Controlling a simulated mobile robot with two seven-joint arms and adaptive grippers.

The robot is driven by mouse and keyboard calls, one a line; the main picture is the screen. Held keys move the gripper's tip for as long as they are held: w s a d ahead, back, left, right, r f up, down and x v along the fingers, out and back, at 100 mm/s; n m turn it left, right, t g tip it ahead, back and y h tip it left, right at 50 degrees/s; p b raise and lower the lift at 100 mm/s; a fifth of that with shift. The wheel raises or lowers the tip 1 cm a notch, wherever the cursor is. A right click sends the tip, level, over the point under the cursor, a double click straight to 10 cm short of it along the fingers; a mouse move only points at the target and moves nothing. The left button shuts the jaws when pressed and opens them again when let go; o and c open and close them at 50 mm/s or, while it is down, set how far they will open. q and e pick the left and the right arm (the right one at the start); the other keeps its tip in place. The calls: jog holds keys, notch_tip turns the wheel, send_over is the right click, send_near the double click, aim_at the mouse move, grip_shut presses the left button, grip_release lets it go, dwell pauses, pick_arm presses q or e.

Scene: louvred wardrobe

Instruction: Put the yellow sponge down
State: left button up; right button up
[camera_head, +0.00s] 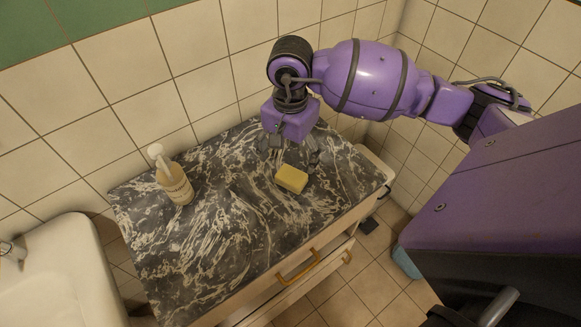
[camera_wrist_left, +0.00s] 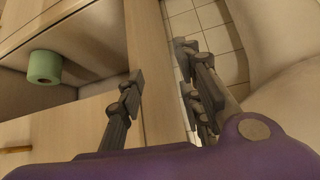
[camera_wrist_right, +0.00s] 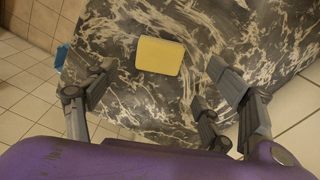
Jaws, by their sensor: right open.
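The yellow sponge (camera_head: 291,179) lies flat on the black-and-white marbled countertop (camera_head: 235,235), towards its right end. My right gripper (camera_head: 290,155) points down just behind the sponge, on the wall side. In the right wrist view the sponge (camera_wrist_right: 160,56) lies beyond the spread fingers of my right gripper (camera_wrist_right: 155,85), with nothing held between them. My left gripper (camera_wrist_left: 162,68) shows only in its own wrist view, with its fingers apart and empty, beside a wooden panel edge.
A soap pump bottle (camera_head: 174,180) stands on the counter's left part. A white basin (camera_head: 60,275) is at the lower left. A drawer with a handle (camera_head: 300,268) is below the counter. A green roll (camera_wrist_left: 44,67) sits in an open compartment. The counter's middle is clear.

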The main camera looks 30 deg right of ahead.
notch_tip(320, 180, up, 4)
jog(key=shift+f, duration=0.15)
dwell(0.6)
